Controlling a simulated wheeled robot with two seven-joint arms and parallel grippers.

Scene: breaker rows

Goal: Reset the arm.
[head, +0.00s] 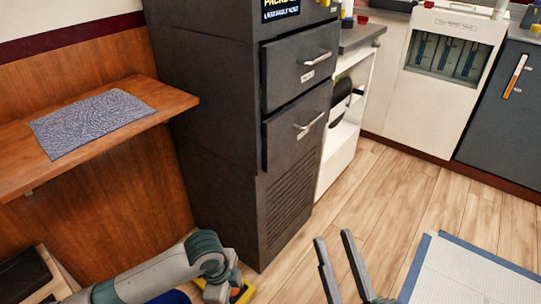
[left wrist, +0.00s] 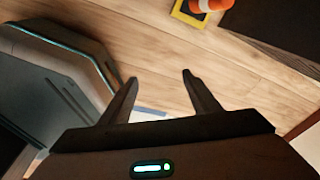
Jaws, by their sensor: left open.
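My left arm (head: 150,275) comes in at the lower left of the head view, bent at a grey-green joint; its gripper does not show there. In the left wrist view my left gripper (left wrist: 160,77) is open and empty, with wooden floor beyond its fingertips. My right gripper (head: 334,242) is at the bottom of the head view. Its two dark fingers are apart with only floor between them.
A dark cabinet (head: 215,120) with two handled drawers stands ahead. A wooden shelf (head: 170,98) with a grey mat (head: 90,122) is at left. An orange-and-white cone (left wrist: 205,5) stands on the floor. A blue-edged white surface (head: 470,275) is at lower right.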

